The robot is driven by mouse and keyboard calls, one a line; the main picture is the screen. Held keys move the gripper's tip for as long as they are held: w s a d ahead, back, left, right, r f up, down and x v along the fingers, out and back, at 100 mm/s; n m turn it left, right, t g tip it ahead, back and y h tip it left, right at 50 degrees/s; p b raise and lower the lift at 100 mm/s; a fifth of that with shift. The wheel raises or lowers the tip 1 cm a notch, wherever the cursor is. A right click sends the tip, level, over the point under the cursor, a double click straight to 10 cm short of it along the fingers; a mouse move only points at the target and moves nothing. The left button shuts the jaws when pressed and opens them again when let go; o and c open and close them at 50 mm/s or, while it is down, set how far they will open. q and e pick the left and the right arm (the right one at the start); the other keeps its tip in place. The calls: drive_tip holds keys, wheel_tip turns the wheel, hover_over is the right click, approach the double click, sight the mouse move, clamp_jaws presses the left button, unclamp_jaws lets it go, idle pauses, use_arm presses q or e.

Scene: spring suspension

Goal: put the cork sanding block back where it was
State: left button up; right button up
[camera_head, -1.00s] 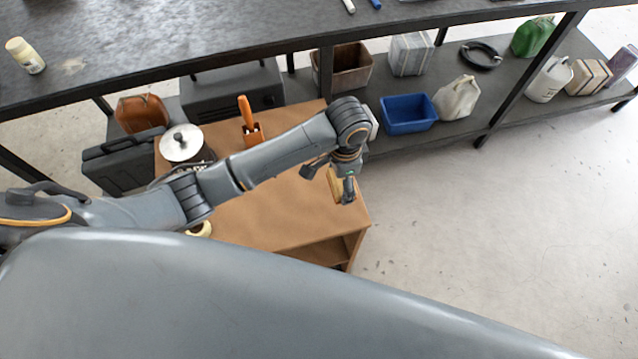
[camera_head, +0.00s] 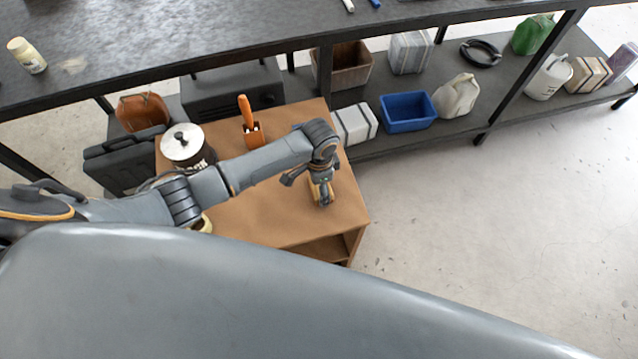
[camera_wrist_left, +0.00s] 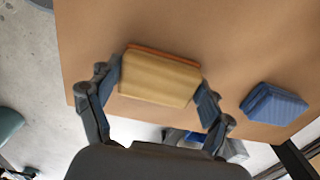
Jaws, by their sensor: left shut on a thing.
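The cork sanding block (camera_wrist_left: 158,78) is a tan-yellow block with an orange-red strip along one long edge. In the left wrist view it sits between the two fingers of my left gripper (camera_wrist_left: 160,88), which is shut on it. In the head view my left gripper (camera_head: 322,194) is over the right part of the brown cabinet top (camera_head: 265,215), and only a little of the block shows there. I cannot tell whether the block touches the top. My right gripper is not in view.
An orange holder with a handle (camera_head: 252,134) and a white-lidded pot (camera_head: 182,145) stand on the cabinet. A blue ridged thing (camera_wrist_left: 272,104) lies beside the block in the wrist view. The dark workbench shelf with a blue bin (camera_head: 408,112) is behind. The cabinet's front right is clear.

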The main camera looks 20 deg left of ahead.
use_arm(q)
drive_tip(key=o, duration=1.1)
drive_tip(key=shift+f, duration=0.15)
drive_tip(key=shift+c, duration=0.2)
wheel_tip(320, 180, up, 12)
drive_tip(key=shift+r, duration=0.2)
